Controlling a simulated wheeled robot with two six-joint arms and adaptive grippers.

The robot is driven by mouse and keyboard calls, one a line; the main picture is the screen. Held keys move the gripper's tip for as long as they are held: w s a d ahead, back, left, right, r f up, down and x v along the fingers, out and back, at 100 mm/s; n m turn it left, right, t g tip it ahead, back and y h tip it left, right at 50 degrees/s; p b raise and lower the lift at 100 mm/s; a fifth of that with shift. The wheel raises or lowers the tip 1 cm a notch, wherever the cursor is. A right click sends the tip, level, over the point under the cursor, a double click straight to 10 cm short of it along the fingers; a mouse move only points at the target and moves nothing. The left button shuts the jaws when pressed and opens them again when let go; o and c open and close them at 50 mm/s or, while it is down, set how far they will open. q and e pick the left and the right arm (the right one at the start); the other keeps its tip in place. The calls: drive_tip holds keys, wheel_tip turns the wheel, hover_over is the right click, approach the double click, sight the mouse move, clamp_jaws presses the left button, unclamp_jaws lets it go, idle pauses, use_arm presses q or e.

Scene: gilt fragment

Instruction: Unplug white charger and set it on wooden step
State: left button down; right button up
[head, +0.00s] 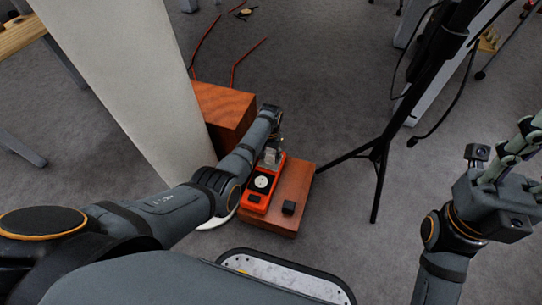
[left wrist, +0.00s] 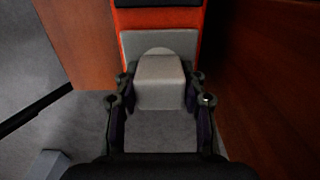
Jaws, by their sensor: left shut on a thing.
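The white charger (left wrist: 160,80) sits between the fingers of my left gripper (left wrist: 160,101), which is shut on its sides. In the head view the charger (head: 270,156) looks pale grey, at the far end of an orange power strip (head: 258,198). In the left wrist view it overlaps a grey panel on the strip (left wrist: 209,20); I cannot tell whether its pins are in. The strip lies on a low reddish wooden step (head: 298,180), with a taller wooden block (head: 228,112) behind it. My right gripper (head: 527,140) is raised at the right edge, empty, partly cut off.
A white pillar (head: 125,85) stands at left. A black tripod stand (head: 378,150) stands close on the right. Red cables (head: 232,66) lie on the grey floor behind.

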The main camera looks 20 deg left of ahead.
sight(270, 152)
use_arm(q)
drive_tip(key=shift+r+p, duration=3.05)
drive_tip(key=shift+p, duration=0.05)
